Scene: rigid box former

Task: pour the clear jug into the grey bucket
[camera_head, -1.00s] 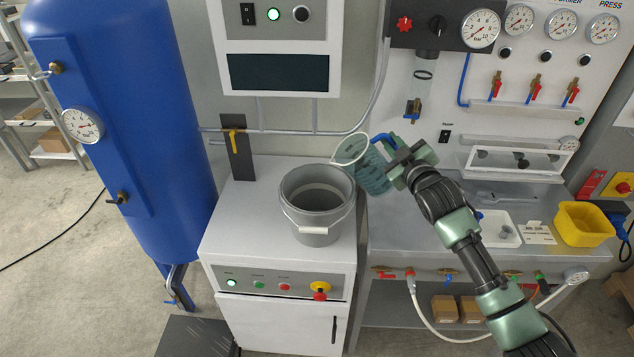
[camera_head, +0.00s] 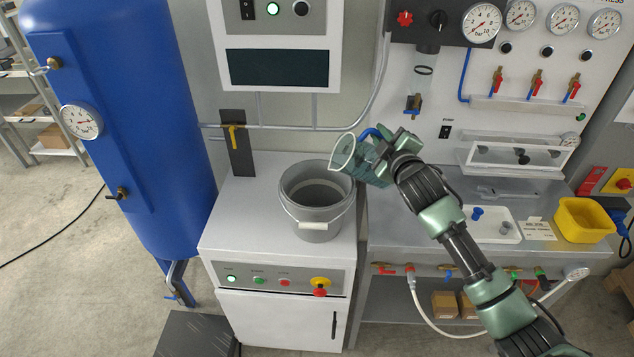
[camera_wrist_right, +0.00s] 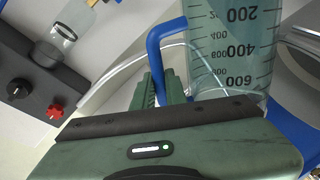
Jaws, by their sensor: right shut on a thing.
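The clear jug (camera_head: 346,153) has a blue handle (camera_head: 371,132) and is tilted, its mouth facing left near the bucket's upper right rim. My right gripper (camera_head: 384,147) is shut on the jug's handle. In the right wrist view the jug (camera_wrist_right: 232,45) shows dark volume marks, with the blue handle (camera_wrist_right: 155,50) at the jaws. The grey bucket (camera_head: 314,232) stands upright on the white cabinet, below and left of the jug. No stream shows between them, and I cannot see the bucket's bottom clearly. My left gripper is not in view.
The white cabinet (camera_head: 228,225) has buttons and a red-yellow stop knob (camera_head: 320,286) on its front. A blue tank (camera_head: 125,120) stands at left. A yellow bin (camera_head: 584,222) and white tray (camera_head: 490,230) sit on the right bench. A gauge panel stands behind.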

